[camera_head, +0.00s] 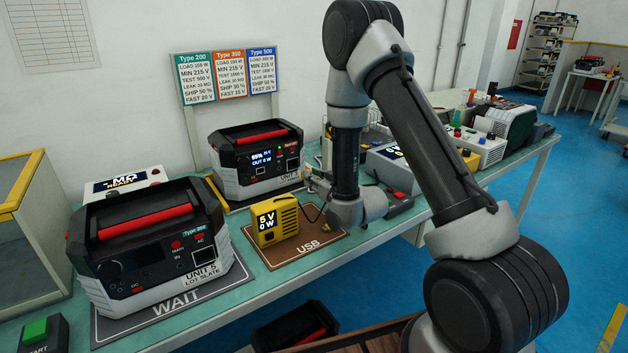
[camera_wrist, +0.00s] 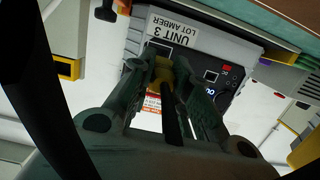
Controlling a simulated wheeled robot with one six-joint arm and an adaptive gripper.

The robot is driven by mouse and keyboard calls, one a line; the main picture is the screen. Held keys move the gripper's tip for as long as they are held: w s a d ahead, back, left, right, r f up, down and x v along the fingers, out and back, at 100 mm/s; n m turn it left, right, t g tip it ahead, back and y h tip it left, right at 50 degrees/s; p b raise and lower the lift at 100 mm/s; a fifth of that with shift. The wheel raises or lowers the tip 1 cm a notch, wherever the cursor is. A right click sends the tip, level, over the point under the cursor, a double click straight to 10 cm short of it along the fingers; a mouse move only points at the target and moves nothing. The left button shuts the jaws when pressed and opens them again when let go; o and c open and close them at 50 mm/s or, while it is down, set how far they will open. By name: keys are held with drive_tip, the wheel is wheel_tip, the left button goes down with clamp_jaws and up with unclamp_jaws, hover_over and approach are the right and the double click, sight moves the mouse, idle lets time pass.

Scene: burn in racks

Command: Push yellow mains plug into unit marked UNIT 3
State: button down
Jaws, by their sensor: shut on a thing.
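The unit marked UNIT 3, LOT AMBER (camera_wrist: 190,42) fills the upper middle of the wrist view, its label turned nearly upside down. In the head view it is the dark and pale unit with a red handle (camera_head: 258,160) at the back of the bench. My gripper (camera_wrist: 163,80) is shut on the yellow mains plug (camera_wrist: 163,68), with a black cable running back from it. The plug is in front of a dark opening (camera_wrist: 158,48) beside the label; I cannot tell whether it touches or enters it. In the head view my gripper (camera_head: 314,182) is right of the unit.
Another unit, UNIT 5 (camera_head: 150,250), stands on the WAIT mat (camera_head: 175,318) at front left. A yellow 5V 0W box (camera_head: 275,220) sits on the USB mat (camera_head: 322,241), close below my wrist. More equipment (camera_head: 480,147) fills the bench to the right.

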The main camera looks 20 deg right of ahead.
drive_tip(key=shift+r+x, duration=0.2)
drive_tip(key=shift+x, duration=1.2)
drive_tip(key=shift+r+x, duration=0.25)
drive_tip(key=shift+x, duration=1.15)
drive_tip(key=c, duration=1.9)
unclamp_jaws()
drive_tip(key=shift+c, duration=0.2)
clamp_jaws()
drive_tip(key=shift+r+x, duration=0.15)
drive_tip(key=shift+x, duration=0.65)
drive_tip(key=shift+r+x, duration=0.1)
drive_tip(key=shift+x, duration=0.75)
drive_tip(key=o, duration=0.7)
unclamp_jaws()
